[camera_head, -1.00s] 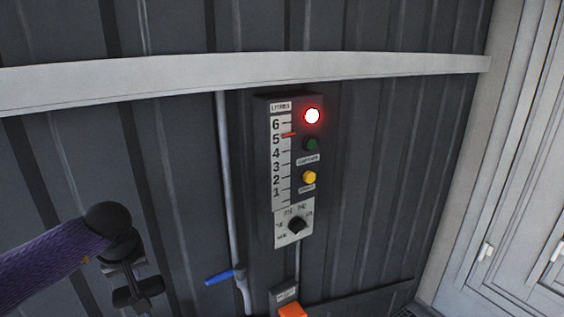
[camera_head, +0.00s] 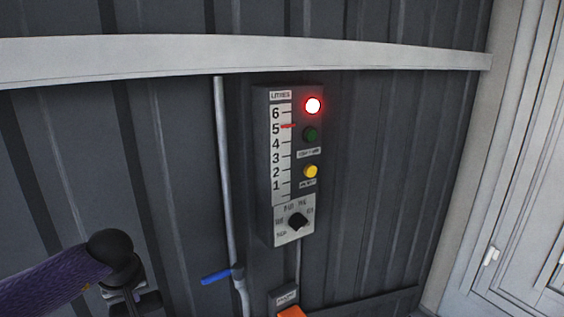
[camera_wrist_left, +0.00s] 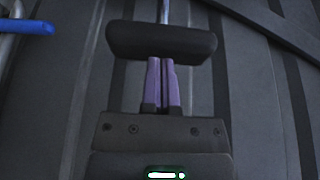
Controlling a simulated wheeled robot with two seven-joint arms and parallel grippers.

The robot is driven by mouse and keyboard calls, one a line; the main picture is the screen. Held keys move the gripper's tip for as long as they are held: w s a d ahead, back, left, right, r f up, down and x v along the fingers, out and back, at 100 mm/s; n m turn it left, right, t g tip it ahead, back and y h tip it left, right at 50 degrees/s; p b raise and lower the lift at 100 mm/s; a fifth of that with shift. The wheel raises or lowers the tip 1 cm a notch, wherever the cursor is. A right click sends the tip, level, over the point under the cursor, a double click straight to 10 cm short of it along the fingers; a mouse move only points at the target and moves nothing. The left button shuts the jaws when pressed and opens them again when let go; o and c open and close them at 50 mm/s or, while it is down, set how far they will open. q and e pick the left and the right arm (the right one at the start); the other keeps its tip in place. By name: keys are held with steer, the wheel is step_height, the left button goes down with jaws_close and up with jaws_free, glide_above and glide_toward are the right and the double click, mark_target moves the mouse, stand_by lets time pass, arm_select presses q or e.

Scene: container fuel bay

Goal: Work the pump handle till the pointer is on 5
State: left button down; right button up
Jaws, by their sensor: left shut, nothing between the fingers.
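The tall gauge (camera_head: 281,160) is marked LITRES, 1 to 6, on the wall panel. Its red pointer (camera_head: 288,126) lies level with the 5, as far as I can tell. A dark crossbar (camera_wrist_left: 161,42), which looks like the pump handle's grip, lies across the left wrist view, with a thin pale rod above it. My left gripper (camera_wrist_left: 161,64) is shut and empty, its purple fingertips against or just behind the bar; contact is unclear. In the head view the gripper is mostly cut off below my left wrist. My right gripper is not in view.
The panel has a glowing red lamp (camera_head: 312,105), a dark green lamp (camera_head: 311,134), a yellow button or lamp (camera_head: 311,171) and a black dial (camera_head: 298,221). A pipe with a blue lever (camera_head: 216,277) runs left of it. An orange part (camera_head: 291,312) shows at the bottom edge.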

arm_select(q)
step_height(320, 180, down, 6)
steer(key=b, duration=0.3)
steer(key=shift+s+b, duration=0.1)
steer(key=shift+b, duration=0.25)
step_height(320, 180, up, 13)
steer(key=p, duration=1)
steer(key=shift+r, duration=0.1)
steer(key=shift+r+p, duration=0.1)
steer(key=shift+p, duration=0.2)
step_height(320, 180, up, 5)
steer(key=p, duration=0.4)
